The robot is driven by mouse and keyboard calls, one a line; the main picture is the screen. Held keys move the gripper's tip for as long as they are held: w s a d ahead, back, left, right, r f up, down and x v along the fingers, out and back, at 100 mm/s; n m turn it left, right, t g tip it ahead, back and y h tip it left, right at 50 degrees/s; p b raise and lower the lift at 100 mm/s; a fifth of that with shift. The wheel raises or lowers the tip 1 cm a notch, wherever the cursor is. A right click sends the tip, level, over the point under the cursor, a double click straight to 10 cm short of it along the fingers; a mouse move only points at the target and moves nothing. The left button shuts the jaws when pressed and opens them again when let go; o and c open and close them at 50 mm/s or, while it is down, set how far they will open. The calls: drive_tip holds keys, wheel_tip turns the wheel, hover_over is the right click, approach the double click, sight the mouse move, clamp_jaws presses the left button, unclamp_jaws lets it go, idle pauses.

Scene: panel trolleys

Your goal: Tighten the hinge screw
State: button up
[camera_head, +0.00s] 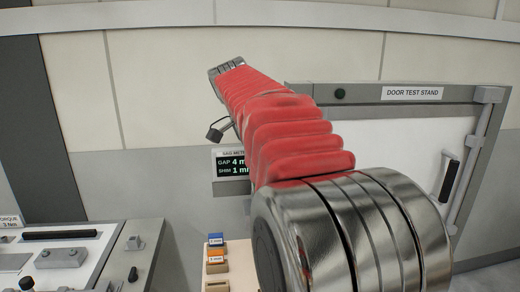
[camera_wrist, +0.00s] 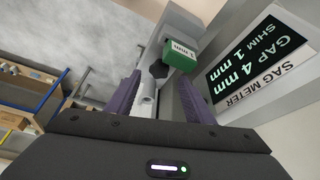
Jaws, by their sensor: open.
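My gripper (camera_wrist: 158,92) shows in the wrist view with its two purple fingers apart. Between and just beyond them is a pale cylindrical part (camera_wrist: 147,88). A dark faceted piece (camera_wrist: 158,69) sits at its far end; I cannot tell for sure whether this is the hinge screw. I cannot tell whether the fingers touch either part. A green shim block (camera_wrist: 180,54) marked 1 mm sits beside it on a grey frame. The door test stand (camera_head: 412,94) is at the right in the head view. My red-sleeved arm hides the gripper and hinge area there.
The sag meter (camera_head: 232,163) reads gap 4 mm and shim 1 mm in the wrist view (camera_wrist: 262,55), close to my right finger. A blue block (camera_head: 215,239) and an orange block (camera_head: 216,260) stand in a rack. A torque station (camera_head: 60,255) is at left.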

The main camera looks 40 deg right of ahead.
drive_tip(key=v, duration=0.9)
idle(0.4)
drive_tip(key=s+a+f+n+t+y, duration=0.1)
drive_tip(key=s+a+f+n+t, duration=0.1)
drive_tip(key=s+a+f+n, duration=0.2)
drive_tip(key=s+a+f+n+t+y, duration=0.2)
drive_tip(key=s+a+f+n, duration=0.3)
drive_tip(key=a+f+n, duration=0.4)
drive_tip(key=s+a+f+n+t+y, duration=0.1)
drive_tip(key=s+a+f+n+t, duration=0.1)
drive_tip(key=s+a+f+n, duration=0.2)
drive_tip(key=a+f+n, duration=0.3)
drive_tip(key=a+f, duration=0.4)
drive_tip(key=shift+s+a+f+t, duration=0.2)
drive_tip(key=shift+s+f+t, duration=0.1)
drive_tip(key=shift+s+f, duration=0.1)
